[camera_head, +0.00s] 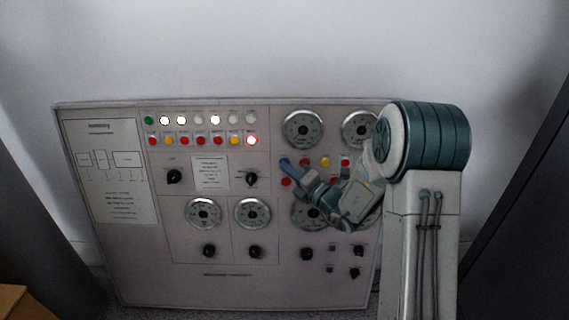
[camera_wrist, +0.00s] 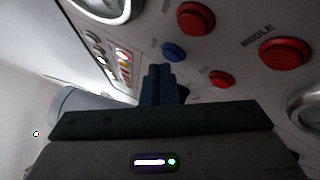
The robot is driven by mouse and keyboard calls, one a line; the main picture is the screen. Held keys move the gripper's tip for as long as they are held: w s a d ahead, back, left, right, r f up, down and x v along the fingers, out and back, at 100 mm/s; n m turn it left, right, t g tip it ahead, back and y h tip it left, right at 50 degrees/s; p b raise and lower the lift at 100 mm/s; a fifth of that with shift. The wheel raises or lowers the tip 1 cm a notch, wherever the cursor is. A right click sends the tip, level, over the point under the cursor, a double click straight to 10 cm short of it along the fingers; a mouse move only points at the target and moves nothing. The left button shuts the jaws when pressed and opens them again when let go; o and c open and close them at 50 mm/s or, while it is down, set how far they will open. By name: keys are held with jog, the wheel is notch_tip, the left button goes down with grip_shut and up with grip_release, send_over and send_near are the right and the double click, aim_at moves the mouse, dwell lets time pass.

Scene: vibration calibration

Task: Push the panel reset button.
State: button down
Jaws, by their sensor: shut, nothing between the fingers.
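The control panel (camera_head: 240,285) stands against the wall, with lamps, dials, knobs and buttons. My gripper (camera_head: 296,170) is shut and empty at the button group on its right half. That group shows a blue button (camera_head: 284,162), a red button (camera_head: 305,162), a yellow button (camera_head: 325,162) and a lower red button (camera_head: 285,182). In the wrist view, my closed fingertips (camera_wrist: 160,69) appear just below the blue button (camera_wrist: 173,51); contact cannot be told. Red buttons (camera_wrist: 195,18) lie around it. No readable label shows which one is the reset button.
Round dials (camera_head: 303,129) sit above the buttons, and black knobs (camera_head: 308,254) below. Rows of coloured lamps (camera_head: 202,139) are at the upper left. A dark cabinet (camera_head: 525,190) stands at the right, and a brown box (camera_head: 14,302) at the lower left.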

jog(key=shift+w, duration=0.4)
dwell(0.7)
jog(key=shift+s, duration=0.1)
jog(key=shift+s+r+p, duration=0.1)
jog(key=shift+s+p, duration=0.3)
jog(key=shift+s, duration=0.3)
jog(key=shift+s+r+p, duration=0.25)
jog(key=shift+s+p, duration=0.05)
jog(key=shift+s, duration=0.95)
jog(key=shift+s+r+p, duration=0.25)
jog(key=shift+s+p, duration=0.05)
jog(key=shift+s, duration=0.9)
